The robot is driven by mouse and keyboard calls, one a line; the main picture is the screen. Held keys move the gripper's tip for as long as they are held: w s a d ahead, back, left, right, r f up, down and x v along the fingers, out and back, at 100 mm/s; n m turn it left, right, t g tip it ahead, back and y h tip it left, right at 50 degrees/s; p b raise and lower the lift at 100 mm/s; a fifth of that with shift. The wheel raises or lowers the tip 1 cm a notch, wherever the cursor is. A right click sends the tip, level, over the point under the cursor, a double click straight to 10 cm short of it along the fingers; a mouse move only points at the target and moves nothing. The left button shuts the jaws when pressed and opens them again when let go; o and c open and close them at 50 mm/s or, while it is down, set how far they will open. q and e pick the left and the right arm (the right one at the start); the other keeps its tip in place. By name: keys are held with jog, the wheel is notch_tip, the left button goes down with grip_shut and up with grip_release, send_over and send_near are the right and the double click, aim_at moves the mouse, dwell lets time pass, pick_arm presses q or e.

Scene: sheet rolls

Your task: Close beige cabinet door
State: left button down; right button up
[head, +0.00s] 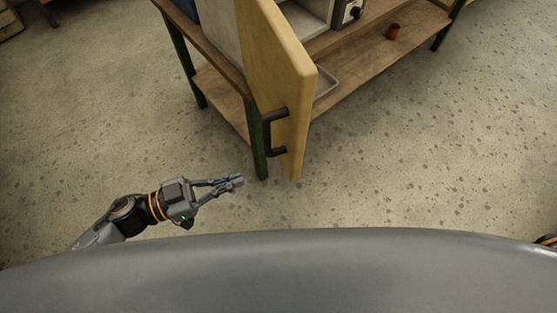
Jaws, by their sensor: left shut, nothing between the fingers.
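The beige cabinet door (283,75) stands open at the top centre, swung out toward me. Its dark handle (270,131) is on the face turned to the left. The cabinet (317,12) behind it shows a pale interior, partly hidden by the door. My left gripper (238,181) is shut and empty, left of and below the door's handle, apart from the door. My right gripper is not in view; only a small part of my right arm shows at the right edge.
The cabinet stands on a wooden table with dark green legs (258,150). Its lower shelf (376,47) holds a small reddish-brown cup (393,32) and a pale tray (326,82). Speckled floor (430,150) is clear right of the door and at the left.

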aim_at(292, 160)
pick_arm(q)
jog(key=p+x, duration=0.2)
jog(key=x, duration=0.7)
jog(key=shift+w+d+p, duration=0.15)
jog(key=shift+d+p, duration=0.15)
jog(key=shift+p, duration=0.05)
jog(key=shift+w+d, duration=0.1)
jog(key=shift+d, duration=0.4)
jog(key=shift+d, duration=0.1)
